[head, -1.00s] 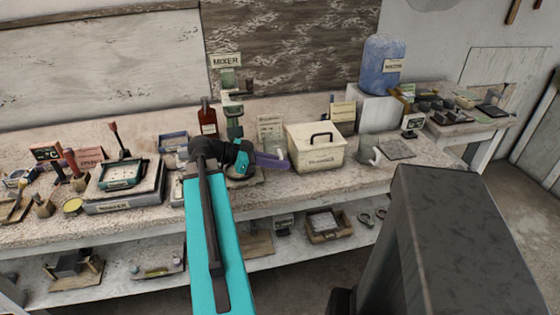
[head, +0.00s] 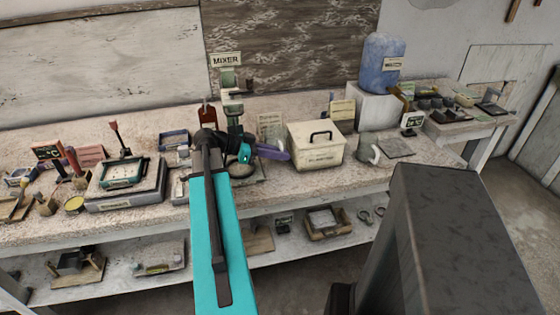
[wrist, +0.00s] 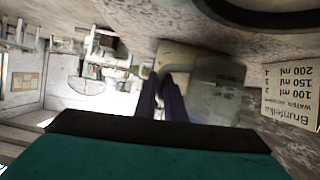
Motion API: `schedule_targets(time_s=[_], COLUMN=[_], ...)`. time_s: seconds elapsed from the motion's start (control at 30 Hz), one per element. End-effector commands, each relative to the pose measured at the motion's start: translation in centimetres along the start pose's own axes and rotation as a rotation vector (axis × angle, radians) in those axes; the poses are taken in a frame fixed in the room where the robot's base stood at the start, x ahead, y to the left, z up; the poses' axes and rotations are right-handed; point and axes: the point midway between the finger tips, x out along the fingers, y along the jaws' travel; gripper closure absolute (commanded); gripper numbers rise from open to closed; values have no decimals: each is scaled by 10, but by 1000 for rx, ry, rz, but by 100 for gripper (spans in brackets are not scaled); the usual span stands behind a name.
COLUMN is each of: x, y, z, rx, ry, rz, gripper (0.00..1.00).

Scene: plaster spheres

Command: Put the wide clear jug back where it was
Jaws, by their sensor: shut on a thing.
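My gripper (head: 284,154) is over the middle of the bench, just left of the white lidded box, its purple fingers pointing right. In the wrist view the fingers (wrist: 161,76) are close together at the pale handle of a greyish see-through jug (wrist: 214,98), which I take to be the wide clear jug. The picture there is upside down, and the fingers hide part of the handle. Another grey-green vessel (head: 364,144) with a pale handle stands right of the box.
The white box (head: 315,153) stands close to the right of my fingers. The mixer (head: 232,105) and a card (head: 268,126) are behind. A dark flat tile (head: 396,146) lies right of the other vessel. A scale (head: 124,186) is at the left.

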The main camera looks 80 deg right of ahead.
Motion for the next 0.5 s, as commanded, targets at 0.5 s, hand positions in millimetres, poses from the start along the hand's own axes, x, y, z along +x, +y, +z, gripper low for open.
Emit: schedule_targets(time_s=[0.5], x=[12], y=[-2], z=[29], rx=[1], ry=[1], rz=[-1], gripper=[100])
